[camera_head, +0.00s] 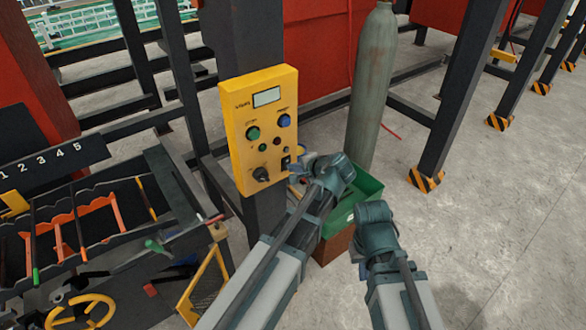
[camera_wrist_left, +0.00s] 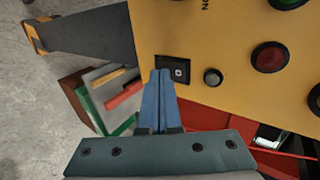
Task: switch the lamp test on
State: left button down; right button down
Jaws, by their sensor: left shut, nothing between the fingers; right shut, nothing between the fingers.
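The yellow control panel (camera_head: 237,150) is mounted on a dark post, with a display, coloured buttons and a dark rotary knob. A small black switch (camera_head: 286,161) is at its lower right; in the left wrist view the switch (camera_wrist_left: 174,70) has a pale mark. My left gripper (camera_head: 292,168) is at this switch. Its blue fingers (camera_wrist_left: 158,74) are shut and empty, their tips overlapping the switch's edge; contact cannot be told. Whether the switch is on cannot be told. My right arm's wrist shows right of the left arm, but its fingers are hidden.
A grey metal cap (camera_wrist_left: 212,77) and a red button (camera_wrist_left: 270,55) sit beside the switch. A green bin (camera_head: 368,187) and a tall gas cylinder (camera_head: 372,85) stand right of the panel. A tool rack (camera_head: 95,235) is at left. Floor at right is clear.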

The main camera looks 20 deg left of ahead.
dwell(0.3)
jog(key=shift+r+p, duration=0.75)
